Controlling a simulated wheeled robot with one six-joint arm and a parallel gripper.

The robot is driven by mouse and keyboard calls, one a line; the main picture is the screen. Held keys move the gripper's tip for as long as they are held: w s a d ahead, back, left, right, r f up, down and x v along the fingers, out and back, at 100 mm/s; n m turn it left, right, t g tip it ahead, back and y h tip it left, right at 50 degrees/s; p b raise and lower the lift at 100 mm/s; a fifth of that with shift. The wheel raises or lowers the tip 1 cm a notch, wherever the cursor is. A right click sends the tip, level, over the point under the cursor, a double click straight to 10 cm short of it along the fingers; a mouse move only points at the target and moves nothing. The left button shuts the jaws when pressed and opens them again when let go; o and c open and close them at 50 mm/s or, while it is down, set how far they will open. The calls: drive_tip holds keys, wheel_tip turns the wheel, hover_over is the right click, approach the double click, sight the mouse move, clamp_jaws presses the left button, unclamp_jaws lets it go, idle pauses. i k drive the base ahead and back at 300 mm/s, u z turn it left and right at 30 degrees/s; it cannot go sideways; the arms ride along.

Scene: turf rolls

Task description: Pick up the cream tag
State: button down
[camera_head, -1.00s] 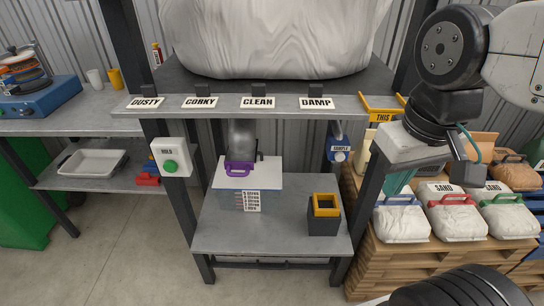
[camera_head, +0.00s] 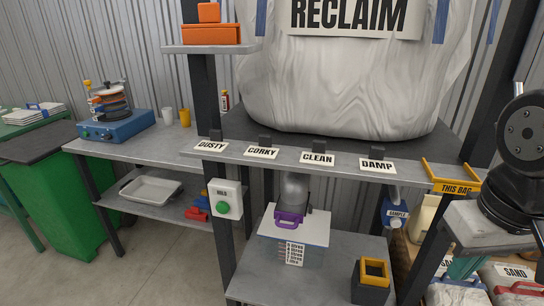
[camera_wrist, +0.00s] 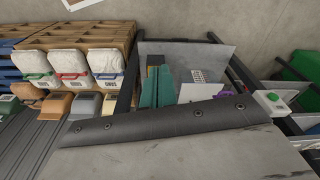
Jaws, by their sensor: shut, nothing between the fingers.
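I cannot single out one cream tag. Pale, off-white labels stand along the front edge of the shelf under the big bag: DUSTY (camera_head: 212,146), CORKY (camera_head: 262,152), CLEAN (camera_head: 317,158) and DAMP (camera_head: 377,166). My gripper shows in the wrist view as two teal fingers (camera_wrist: 157,88) side by side, shut with nothing seen between them. In the head view my arm is at the right edge, and the fingers are mostly cut off or hidden behind the shelf post. They are apart from the labels.
A yellow THIS BAG holder (camera_head: 452,182) is at the shelf's right end. Dark posts frame the shelf. A green button box (camera_head: 227,199) hangs left.

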sight(264, 151)
drive_tip(key=z, duration=0.05)
drive_tip(key=k, duration=0.5)
drive_tip(key=z, duration=0.45)
drive_tip(key=i, duration=0.55)
drive_tip(key=u, duration=1.2)
